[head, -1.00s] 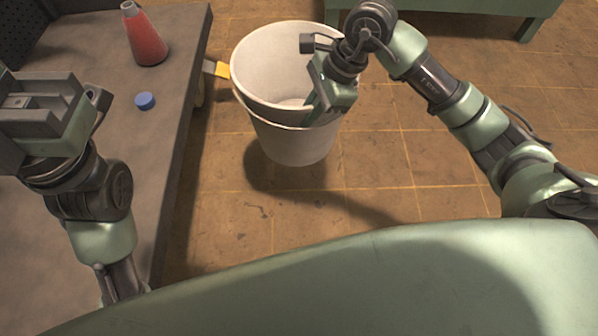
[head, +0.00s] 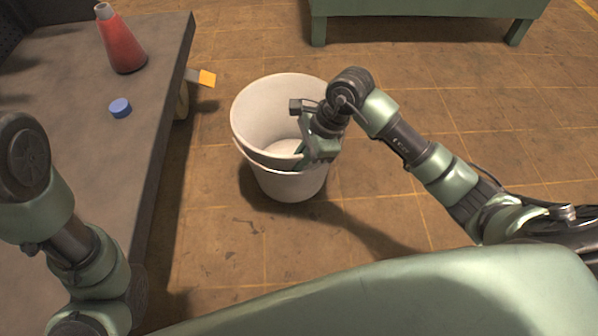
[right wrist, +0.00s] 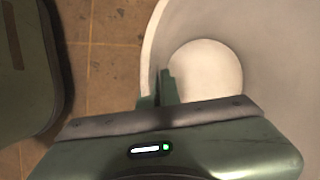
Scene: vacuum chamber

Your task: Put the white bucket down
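The white bucket (head: 262,110) is upright over the tiled floor, right of the dark table. Its shadow lies close around its base; whether the base touches the floor I cannot tell for sure. My right gripper (head: 303,157) is at the bucket's near right rim, pointing down. In the right wrist view, the two green fingers (right wrist: 157,92) are closed on the bucket wall (right wrist: 153,38), one on each side, and the pale bucket bottom (right wrist: 207,75) shows beyond. My left arm is at the left edge of the head view, with its gripper out of the picture.
A green bench (head: 425,8) stands at the back. Floor right of the bucket is clear.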

